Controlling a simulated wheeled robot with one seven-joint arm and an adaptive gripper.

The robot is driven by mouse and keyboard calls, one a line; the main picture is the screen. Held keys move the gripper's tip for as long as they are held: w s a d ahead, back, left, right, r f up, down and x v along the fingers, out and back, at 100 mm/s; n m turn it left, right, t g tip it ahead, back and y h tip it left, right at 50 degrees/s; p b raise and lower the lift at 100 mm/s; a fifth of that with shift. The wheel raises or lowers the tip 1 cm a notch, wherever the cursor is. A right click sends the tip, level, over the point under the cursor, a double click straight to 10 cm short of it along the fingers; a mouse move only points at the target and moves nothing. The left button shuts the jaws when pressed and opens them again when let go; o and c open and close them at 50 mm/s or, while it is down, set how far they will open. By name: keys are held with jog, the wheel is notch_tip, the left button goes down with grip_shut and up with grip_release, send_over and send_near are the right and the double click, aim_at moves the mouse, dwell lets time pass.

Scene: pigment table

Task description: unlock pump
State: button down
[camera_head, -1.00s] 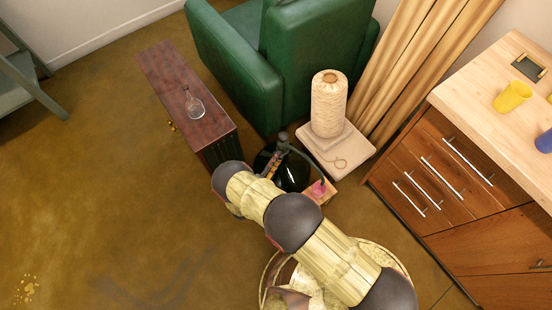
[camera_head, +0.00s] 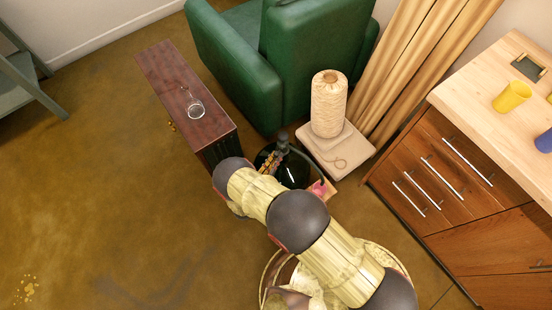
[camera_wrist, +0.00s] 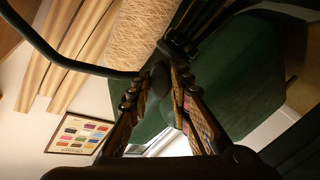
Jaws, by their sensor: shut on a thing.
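The pump appears to be the dark, glossy round object (camera_head: 292,172) on the floor between the brown cabinet and the stone slab. Its dark top (camera_head: 283,137) stands up at the back, and a black hose curves right from it. The hose also crosses the upper left of the wrist view (camera_wrist: 60,58). My gripper (camera_head: 273,160) is at the pump, partly hidden by my arm. In the wrist view my gripper (camera_wrist: 160,84) is shut on a dark rounded knob (camera_wrist: 160,78) between its patterned fingers. A dark fitting (camera_wrist: 178,43) is just beyond. No lock mark is legible.
A brown cabinet (camera_head: 180,75) bears a clear flask (camera_head: 195,109). A green armchair (camera_head: 235,65) stands behind. A twine spool (camera_head: 328,105) stands on a pale slab (camera_head: 352,157). A pink item (camera_head: 319,187) lies near the pump. Open floor (camera_head: 100,170) lies left.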

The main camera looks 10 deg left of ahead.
jog(key=shift+f+m+y, duration=0.1)
jog(key=shift+m+y, duration=0.35)
jog(key=shift+m, duration=1.35)
jog(key=shift+m+y, duration=0.45)
jog(key=shift+m, duration=1.35)
jog(key=c, duration=1.6)
grip_release()
jog(key=v, duration=1.2)
